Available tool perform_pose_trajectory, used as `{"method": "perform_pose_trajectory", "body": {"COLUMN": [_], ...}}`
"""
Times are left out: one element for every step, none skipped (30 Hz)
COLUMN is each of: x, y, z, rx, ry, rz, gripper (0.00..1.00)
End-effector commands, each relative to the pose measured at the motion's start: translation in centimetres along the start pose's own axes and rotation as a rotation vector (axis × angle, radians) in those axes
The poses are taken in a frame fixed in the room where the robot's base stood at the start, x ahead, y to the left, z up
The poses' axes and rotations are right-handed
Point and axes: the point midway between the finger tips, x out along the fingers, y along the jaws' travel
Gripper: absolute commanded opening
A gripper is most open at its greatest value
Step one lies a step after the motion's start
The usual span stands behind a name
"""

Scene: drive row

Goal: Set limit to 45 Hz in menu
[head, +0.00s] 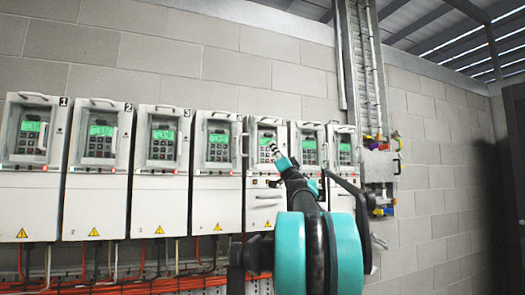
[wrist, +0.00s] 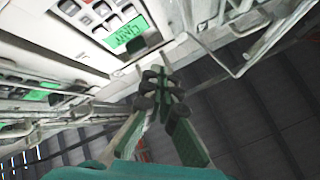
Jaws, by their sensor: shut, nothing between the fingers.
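A row of white drive units with green screens and keypads hangs on the block wall; the fifth drive (head: 265,160) is right in front of my gripper in the head view. My gripper (head: 279,155) is shut and empty, its tip over the lower right of that drive's keypad. In the wrist view my gripper (wrist: 162,90) points at a drive front with a lit green screen (wrist: 127,33) and grey keys (wrist: 103,10). The screen text is too small to read. I cannot tell whether the fingertips touch the panel.
Wire-like handles (wrist: 262,45) stick out near the keypads. Neighbouring drives stand close on both sides, such as the fourth drive (head: 217,180). Orange cables (head: 130,285) run below. A metal conduit (head: 365,70) and a grey box with coloured fittings (head: 378,165) are at right.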

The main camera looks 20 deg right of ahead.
Motion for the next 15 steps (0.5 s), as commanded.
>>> {"method": "perform_pose_trajectory", "body": {"x": [0.5, 0.7, 1.1, 1.4, 1.7, 2.1, 2.4, 2.6, 3.0, 3.2, 3.5, 3.8, 4.0, 4.2, 4.4], "y": [0.3, 0.5, 0.8, 1.0, 1.2, 1.5, 1.7, 1.9, 2.1, 2.3, 2.5, 2.7, 2.9, 3.0, 3.2], "z": [0.4, 0.6, 0.8, 1.1, 1.3, 1.6, 1.8, 2.0, 2.2, 2.4, 2.5, 2.7, 2.9, 3.0, 3.2], "rx": [0.002, 0.002, 0.002, 0.002, 0.001, 0.001, 0.001, 0.001, 0.001, 0.002, 0.002, 0.002, 0.001, 0.001, 0.001], "ry": [0.0, 0.0, -0.001, -0.001, -0.001, -0.001, -0.001, -0.001, -0.001, 0.0, 0.0, 0.0, 0.0, 0.0, 0.0], "rz": [0.0, 0.0, 0.0, -0.001, -0.001, -0.001, -0.001, -0.001, -0.001, -0.001, -0.001, -0.001, -0.001, 0.0, 0.0], "gripper": [0.0, 0.0, 0.0, 0.0, 0.0, 0.0, 0.0, 0.0, 0.0, 0.0, 0.0, 0.0, 0.0, 0.0, 0.0]}}
